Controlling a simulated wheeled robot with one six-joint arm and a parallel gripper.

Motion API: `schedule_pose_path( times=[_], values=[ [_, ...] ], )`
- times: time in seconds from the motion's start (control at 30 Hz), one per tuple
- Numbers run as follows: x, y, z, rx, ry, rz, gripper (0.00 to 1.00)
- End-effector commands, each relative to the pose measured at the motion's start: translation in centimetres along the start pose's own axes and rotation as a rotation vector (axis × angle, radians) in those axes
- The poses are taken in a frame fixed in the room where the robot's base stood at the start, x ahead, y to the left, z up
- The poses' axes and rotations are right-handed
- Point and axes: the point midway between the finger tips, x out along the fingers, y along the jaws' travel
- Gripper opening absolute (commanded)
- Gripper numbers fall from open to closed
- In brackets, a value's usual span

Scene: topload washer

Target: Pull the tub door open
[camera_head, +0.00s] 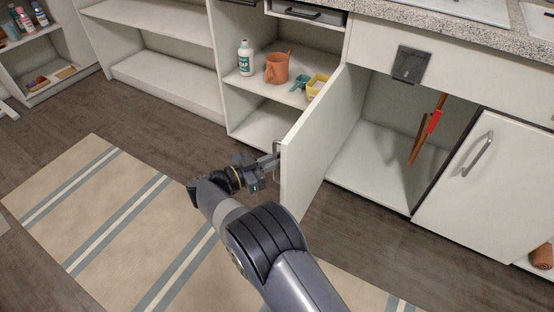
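I see no washer or tub in this view. A white cabinet door (312,145) stands swung open, its edge facing me, in front of a white counter unit. My gripper (272,164) is at the left side of this door, at its metal handle (277,152). The fingers overlap the handle, and I cannot tell whether they are closed on it. The open cabinet compartment (365,165) shows to the right of the door.
A red-handled tool (433,122) hangs in the compartment. A closed cabinet door (488,175) is at right. Shelves at left hold a soap bottle (246,58), a terracotta pitcher (278,68) and a yellow container (316,86). A striped rug (110,205) covers open floor.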

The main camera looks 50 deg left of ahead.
Motion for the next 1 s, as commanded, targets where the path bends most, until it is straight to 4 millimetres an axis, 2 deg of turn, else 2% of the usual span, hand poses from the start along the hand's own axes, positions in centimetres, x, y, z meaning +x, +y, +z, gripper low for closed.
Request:
schedule_pose_path(
  times=[0.33, 0.37, 0.53, 0.83, 1.0],
  values=[
    [0.2, 0.0, -0.1, 0.002, 0.002, 0.004, 0.0],
    [0.2, 0.0, -0.1, 0.002, 0.002, 0.004, 0.11],
    [0.2, 0.0, -0.1, 0.001, 0.001, 0.004, 0.25],
    [-0.3, 0.0, -0.1, 0.0, 0.001, 0.001, 0.25],
    [-2.8, -0.1, -0.2, 0.0, 0.0, -0.001, 0.25]
  ],
)
